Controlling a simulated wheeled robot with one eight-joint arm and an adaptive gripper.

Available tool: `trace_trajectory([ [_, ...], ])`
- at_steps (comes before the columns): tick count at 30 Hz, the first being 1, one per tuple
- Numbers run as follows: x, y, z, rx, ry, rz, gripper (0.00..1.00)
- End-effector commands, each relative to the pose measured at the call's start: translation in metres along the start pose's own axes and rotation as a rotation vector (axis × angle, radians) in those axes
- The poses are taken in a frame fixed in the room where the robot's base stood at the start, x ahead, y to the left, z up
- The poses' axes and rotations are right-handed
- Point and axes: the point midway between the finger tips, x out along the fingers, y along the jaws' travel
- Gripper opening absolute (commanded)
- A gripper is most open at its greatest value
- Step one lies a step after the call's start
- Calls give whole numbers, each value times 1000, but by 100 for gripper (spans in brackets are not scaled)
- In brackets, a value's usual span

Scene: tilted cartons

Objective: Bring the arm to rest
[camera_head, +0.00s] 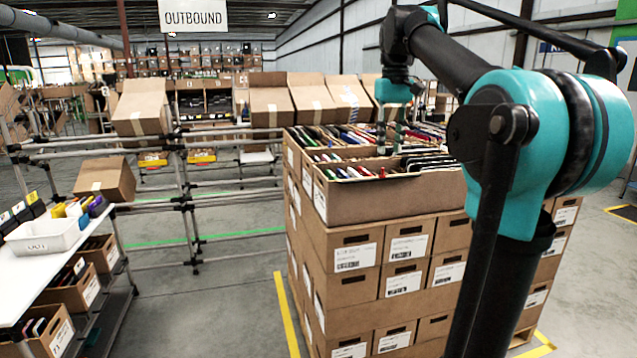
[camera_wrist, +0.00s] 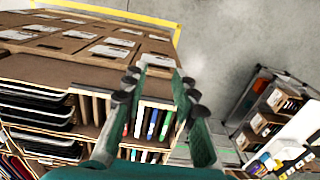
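My arm reaches up from the lower right of the head view and bends over the carton stack. My gripper (camera_head: 390,147) hangs from it, fingers pointing down, over an open carton of thin upright items (camera_head: 345,172) at the top of the stack. In the wrist view my gripper (camera_wrist: 156,82) shows two teal and black fingers standing apart, with nothing held between them. Coloured spines (camera_wrist: 151,122) show behind and between the fingers. I cannot tell the exact height of the fingertips above the carton, or whether they touch anything.
The tall carton stack (camera_head: 355,258) stands close to my arm. A shelf unit with a white bin (camera_head: 45,236) is at the left. Tilted cartons (camera_head: 142,106) rest on a pipe rack behind. Grey floor (camera_head: 235,300) is clear between the shelf and stack.

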Motion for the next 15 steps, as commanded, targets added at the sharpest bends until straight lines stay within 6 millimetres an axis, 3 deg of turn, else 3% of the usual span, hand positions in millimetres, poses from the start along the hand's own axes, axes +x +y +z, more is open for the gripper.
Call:
trace_trajectory([
  [8, 34, 1, -1, 20, 26, 6, 28],
  [15, 87, 2, 2, 49, 67, 13, 28],
])
